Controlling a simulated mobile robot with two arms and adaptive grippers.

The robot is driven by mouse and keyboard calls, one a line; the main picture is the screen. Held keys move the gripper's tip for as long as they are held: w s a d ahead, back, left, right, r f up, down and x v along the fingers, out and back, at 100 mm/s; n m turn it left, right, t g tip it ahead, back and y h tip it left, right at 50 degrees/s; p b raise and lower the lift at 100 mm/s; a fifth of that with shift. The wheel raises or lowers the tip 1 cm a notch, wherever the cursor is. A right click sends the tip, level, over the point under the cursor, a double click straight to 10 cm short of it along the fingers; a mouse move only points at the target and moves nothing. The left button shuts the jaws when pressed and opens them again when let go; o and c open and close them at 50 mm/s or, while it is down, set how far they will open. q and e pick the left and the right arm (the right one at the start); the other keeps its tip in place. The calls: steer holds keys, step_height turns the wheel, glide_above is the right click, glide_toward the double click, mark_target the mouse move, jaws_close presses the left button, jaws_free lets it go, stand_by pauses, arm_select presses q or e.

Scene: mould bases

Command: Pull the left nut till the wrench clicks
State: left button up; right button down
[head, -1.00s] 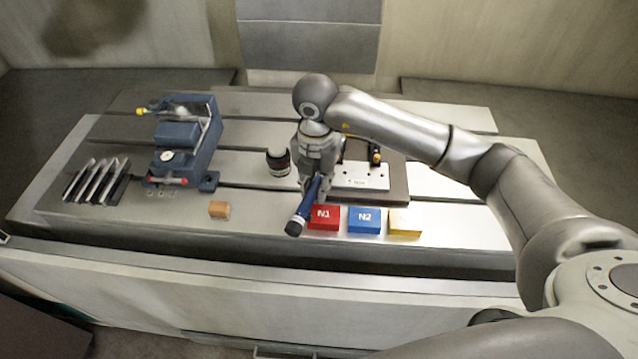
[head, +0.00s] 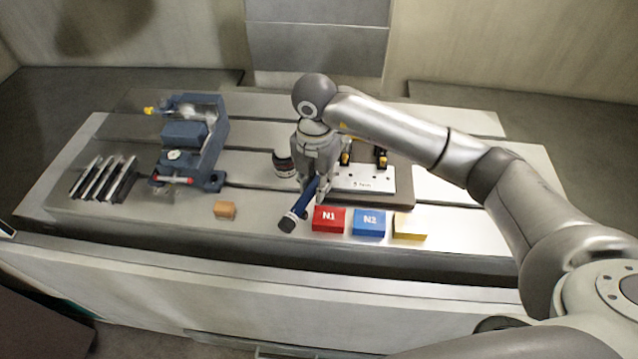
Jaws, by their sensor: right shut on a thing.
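My right gripper (head: 313,184) is shut on the blue handle of a wrench (head: 300,203), left of a light mould plate (head: 362,179). The wrench's dark end cap points toward the table's front edge; its head is hidden behind the gripper. Two black and yellow fittings stand at the plate's back edge, one left (head: 346,153) and one right (head: 381,157). I cannot tell whether the wrench is on the left one's nut. My left gripper is not in view.
A red N1 block (head: 328,219), a blue N2 block (head: 369,223) and a yellow block (head: 409,227) lie in front of the plate. A dark cylinder (head: 284,163) stands close left of the gripper. A blue vise (head: 186,139), an orange block (head: 225,209) and a slotted rack (head: 104,179) are further left.

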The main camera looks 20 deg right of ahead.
steer(key=shift+w+a+f+m, duration=0.15)
steer(key=shift+w+a+m, duration=0.35)
steer(key=shift+a+m, duration=0.1)
stand_by(0.7)
steer(key=shift+w+a+m, duration=0.1)
steer(key=shift+w+m, duration=0.1)
steer(key=shift+m, duration=0.1)
steer(key=shift+w, duration=0.1)
stand_by(0.4)
steer(key=shift+s+d+f+n+b, duration=0.1)
steer(key=shift+s+d+n+b, duration=0.2)
steer(key=shift+s+n, duration=0.3)
steer(key=shift+s+d, duration=0.1)
